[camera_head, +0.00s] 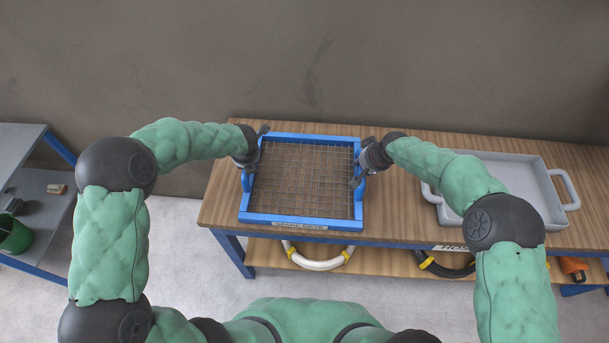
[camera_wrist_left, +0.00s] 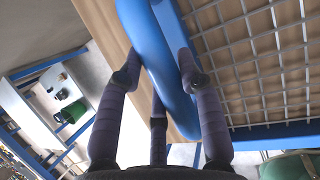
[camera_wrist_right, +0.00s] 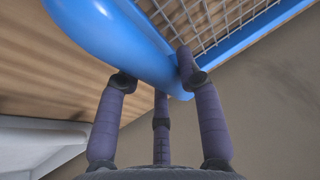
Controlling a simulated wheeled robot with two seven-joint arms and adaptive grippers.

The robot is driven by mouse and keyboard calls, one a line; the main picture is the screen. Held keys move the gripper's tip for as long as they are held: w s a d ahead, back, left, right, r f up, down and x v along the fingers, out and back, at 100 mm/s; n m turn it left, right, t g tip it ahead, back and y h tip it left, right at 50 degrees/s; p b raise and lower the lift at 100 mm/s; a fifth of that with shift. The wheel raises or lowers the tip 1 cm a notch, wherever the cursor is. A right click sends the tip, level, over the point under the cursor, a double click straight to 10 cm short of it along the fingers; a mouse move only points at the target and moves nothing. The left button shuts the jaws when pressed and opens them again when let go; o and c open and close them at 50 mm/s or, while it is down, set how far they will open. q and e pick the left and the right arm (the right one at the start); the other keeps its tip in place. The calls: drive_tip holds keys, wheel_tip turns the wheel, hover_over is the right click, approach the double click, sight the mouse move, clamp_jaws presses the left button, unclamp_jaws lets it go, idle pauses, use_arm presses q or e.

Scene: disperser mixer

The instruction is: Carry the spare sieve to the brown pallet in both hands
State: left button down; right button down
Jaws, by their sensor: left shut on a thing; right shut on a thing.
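The spare sieve (camera_head: 301,226) is a blue square frame with a wire mesh and a label on its front edge. It is at the left end of the wooden bench in the head view; I cannot tell whether it rests on the top or is just above it. My left gripper (camera_head: 254,156) is shut on the sieve's left handle, a blue bar that shows in the left wrist view (camera_wrist_left: 152,55). My right gripper (camera_head: 364,166) is shut on the right handle, which shows in the right wrist view (camera_wrist_right: 115,40). No brown pallet is in view.
A grey tray (camera_head: 520,162) with handles sits on the wooden bench (camera_head: 400,222) to the right. Hoses in white (camera_head: 318,264) and black (camera_head: 447,268) lie on the shelf below. A grey cart (camera_head: 30,195) with a green bucket (camera_head: 14,235) stands at left. Floor between is clear.

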use_arm(q)
drive_tip(key=shift+w+r, duration=0.1)
drive_tip(key=shift+r, duration=0.2)
use_arm(e)
drive_tip(key=shift+w+r, duration=0.1)
drive_tip(key=shift+r, duration=0.2)
